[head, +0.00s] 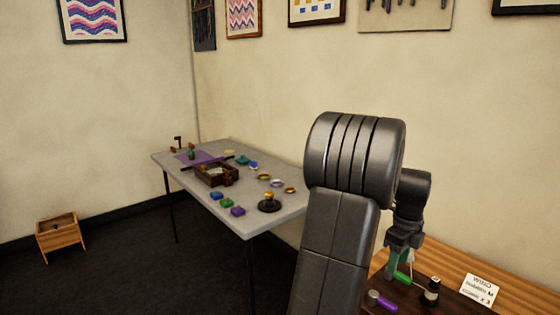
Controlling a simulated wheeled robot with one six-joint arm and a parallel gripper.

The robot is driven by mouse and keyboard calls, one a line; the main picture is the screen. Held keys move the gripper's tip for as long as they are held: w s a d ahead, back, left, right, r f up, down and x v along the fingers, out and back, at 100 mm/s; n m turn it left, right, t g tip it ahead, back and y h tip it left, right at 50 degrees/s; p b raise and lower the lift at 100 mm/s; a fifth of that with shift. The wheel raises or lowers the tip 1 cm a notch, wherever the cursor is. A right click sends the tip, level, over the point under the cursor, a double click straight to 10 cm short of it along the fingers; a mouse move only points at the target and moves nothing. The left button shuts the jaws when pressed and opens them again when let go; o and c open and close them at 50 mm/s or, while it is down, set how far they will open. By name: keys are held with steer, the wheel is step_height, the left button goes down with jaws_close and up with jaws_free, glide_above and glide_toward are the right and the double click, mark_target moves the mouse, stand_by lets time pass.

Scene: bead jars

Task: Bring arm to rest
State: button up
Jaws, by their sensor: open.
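My arm (340,215) rises through the middle right of the head view, bent at a large dark grey joint. Beyond it the forearm end points down at the right. My gripper (400,266) hangs at its end, fingers downward, over the dark surface on the wooden table at the lower right. It is open, and I see nothing held in it. A green piece (402,279) shows just below the fingers; whether they touch it I cannot tell. My arm hides part of the near table and the wall behind.
A purple-ended cylinder (382,300), a dark bottle (432,291) and a lettered card (480,291) are near my gripper. A grey table (262,222) with a wooden box (215,175) and several small items stands left. A wooden crate (60,237) is on the otherwise clear floor.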

mark_target(389, 301)
step_height(389, 301, down, 14)
steer(key=shift+f, duration=0.1)
steer(key=shift+w+d+n+p, duration=0.1)
steer(key=shift+w+n+p, duration=0.05)
steer(key=shift+n+p, duration=0.2)
steer(key=shift+w+d+n, duration=0.3)
steer(key=shift+n, duration=0.75)
